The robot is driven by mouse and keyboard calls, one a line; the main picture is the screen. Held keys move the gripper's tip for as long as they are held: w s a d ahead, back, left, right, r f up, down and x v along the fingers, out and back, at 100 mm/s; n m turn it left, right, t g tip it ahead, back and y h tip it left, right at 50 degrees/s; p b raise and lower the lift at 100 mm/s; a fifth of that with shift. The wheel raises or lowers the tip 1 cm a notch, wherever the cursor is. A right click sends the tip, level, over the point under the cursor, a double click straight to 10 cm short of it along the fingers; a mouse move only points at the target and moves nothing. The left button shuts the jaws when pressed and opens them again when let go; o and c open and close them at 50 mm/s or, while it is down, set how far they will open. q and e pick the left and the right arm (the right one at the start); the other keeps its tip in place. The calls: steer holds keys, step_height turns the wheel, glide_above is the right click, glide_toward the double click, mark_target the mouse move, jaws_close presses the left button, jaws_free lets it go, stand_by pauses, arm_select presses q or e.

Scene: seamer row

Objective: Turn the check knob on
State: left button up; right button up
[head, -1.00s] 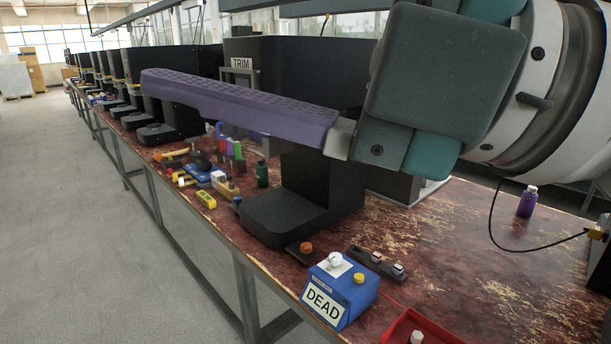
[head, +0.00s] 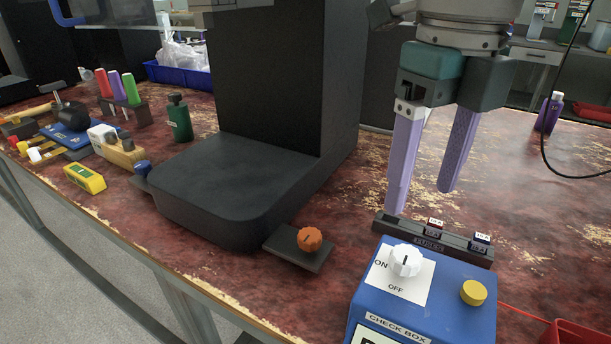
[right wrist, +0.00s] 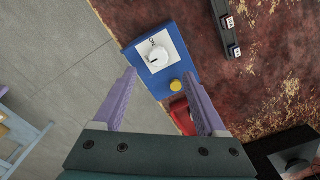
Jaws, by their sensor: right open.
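The check knob (head: 405,260) is a white round knob on a white plate marked ON and OFF, on top of the blue check box (head: 455,310). A dark line marks the knob; I cannot tell exactly which label it points to. My right gripper (head: 421,200) is open and empty, its purple fingers pointing down just behind the box. In the right wrist view the knob (right wrist: 158,56) lies beyond the gap between the fingertips (right wrist: 159,74), apart from them. My left gripper is not in view.
A yellow button (head: 473,292) sits on the box beside the knob. A fuse holder (head: 412,235) lies behind the box. An orange knob (head: 310,239) on a dark plate is to the left, near a big black machine base (head: 225,190). A red tray (head: 577,335) is at right.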

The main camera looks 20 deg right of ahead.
mark_target(407, 254)
steer(key=f, duration=0.5)
steer(key=f+b, duration=0.1)
steer(key=f, duration=0.1)
steer(key=shift+s+f, duration=0.35)
steer(key=shift+w+f, duration=0.1)
steer(key=shift+f, duration=0.5)
jaws_close()
